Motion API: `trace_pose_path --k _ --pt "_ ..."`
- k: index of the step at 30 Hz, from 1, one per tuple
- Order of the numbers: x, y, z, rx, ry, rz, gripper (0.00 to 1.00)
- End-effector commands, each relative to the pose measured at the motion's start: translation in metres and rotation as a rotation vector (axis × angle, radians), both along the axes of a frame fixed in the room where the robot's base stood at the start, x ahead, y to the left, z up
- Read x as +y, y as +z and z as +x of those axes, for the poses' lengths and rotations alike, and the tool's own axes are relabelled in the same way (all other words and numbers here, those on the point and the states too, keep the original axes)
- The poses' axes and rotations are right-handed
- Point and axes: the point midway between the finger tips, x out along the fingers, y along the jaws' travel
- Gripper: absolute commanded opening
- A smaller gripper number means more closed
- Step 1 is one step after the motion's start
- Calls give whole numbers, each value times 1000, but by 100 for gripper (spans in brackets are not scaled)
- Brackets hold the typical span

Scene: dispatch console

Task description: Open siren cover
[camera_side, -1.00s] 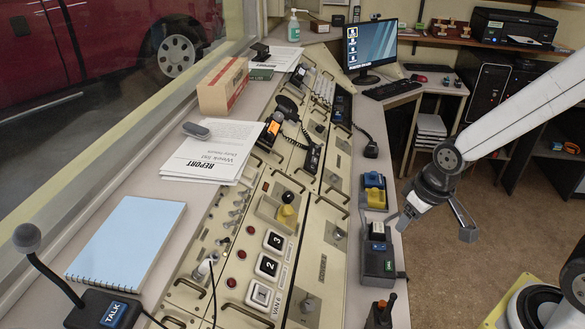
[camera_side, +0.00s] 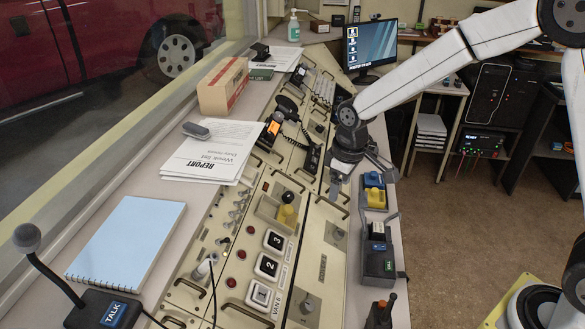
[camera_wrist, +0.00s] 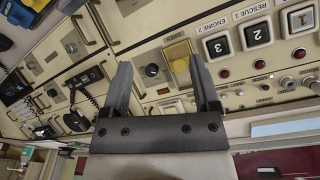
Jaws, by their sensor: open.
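A small yellow cover (camera_side: 287,214) sits on a raised beige plate on the console, beside a round black knob (camera_side: 287,197). The black knob (camera_wrist: 152,70) also shows between the fingers. My gripper (camera_side: 337,190) is over the console's right side, to the right of the cover and apart from it. In the wrist view my gripper (camera_wrist: 160,62) is open and empty.
Numbered square buttons (camera_side: 266,266) and red lamps (camera_side: 241,254) lie near the cover. A corded handset (camera_side: 313,157) is behind it. A blue-and-yellow device (camera_side: 375,190) and a radio unit (camera_side: 379,255) stand along the right edge. Console handles stick up around.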

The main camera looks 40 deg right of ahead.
Motion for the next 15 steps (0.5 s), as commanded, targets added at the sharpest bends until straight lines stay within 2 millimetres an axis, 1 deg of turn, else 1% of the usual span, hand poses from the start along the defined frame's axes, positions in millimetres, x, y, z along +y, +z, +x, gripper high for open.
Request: trace_pose_path --k 1,6,12,15 --pt "6 -3 12 10 32 -4 78" --pt "25 -8 45 40 143 -14 78" --pt "47 -17 77 76 267 -26 78" --pt "57 -21 88 90 316 -29 78"
